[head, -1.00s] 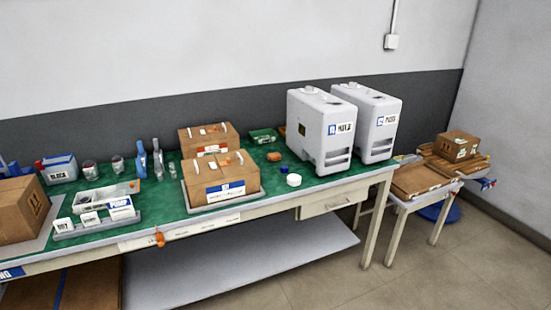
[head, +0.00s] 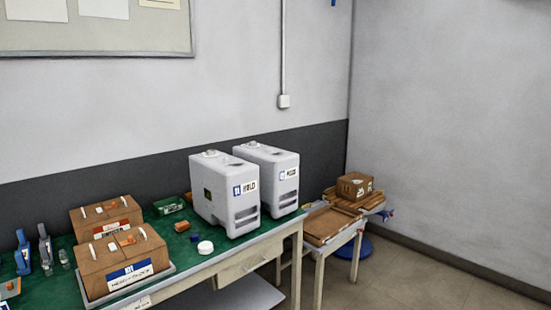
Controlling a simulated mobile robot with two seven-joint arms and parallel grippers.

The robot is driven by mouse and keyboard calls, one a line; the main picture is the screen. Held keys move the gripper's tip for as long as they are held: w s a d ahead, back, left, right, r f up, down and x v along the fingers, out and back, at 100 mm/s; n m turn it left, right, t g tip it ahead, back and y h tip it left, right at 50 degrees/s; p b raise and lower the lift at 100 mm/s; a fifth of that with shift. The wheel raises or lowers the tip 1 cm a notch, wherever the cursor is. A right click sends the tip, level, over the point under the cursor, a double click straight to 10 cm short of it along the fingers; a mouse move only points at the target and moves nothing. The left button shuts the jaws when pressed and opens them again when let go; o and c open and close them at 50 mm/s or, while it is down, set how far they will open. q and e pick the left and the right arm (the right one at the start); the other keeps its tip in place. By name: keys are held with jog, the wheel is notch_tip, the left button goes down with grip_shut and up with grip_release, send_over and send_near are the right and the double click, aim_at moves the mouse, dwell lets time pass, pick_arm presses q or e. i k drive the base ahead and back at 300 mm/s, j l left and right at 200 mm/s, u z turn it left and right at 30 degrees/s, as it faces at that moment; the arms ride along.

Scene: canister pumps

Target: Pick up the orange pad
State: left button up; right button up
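A small orange, flat-looking block (head: 182,226) lies on the green bench top, left of the white canisters; it may be the orange pad. Other small orange pieces lie on the front cardboard box (head: 126,238) and at the far left edge of the bench (head: 10,288), the latter cut by the frame. They are too small to tell what they are. Neither of my grippers is in view.
Two white canisters (head: 226,192) stand at the bench's right end. A white round lid (head: 205,247) and a small blue cap (head: 194,237) lie before them. A green tray (head: 169,205) is behind. A side table (head: 325,224) holds cardboard boxes.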

aim_at(180, 226)
jog(key=i+l, duration=0.3)
jog(key=i, duration=0.2)
jog(key=i+l+u, duration=0.1)
jog(key=i+l, duration=0.15)
jog(key=i, duration=0.25)
jog(key=i+l, duration=0.35)
jog(key=i+u, duration=0.05)
jog(key=i, duration=0.1)
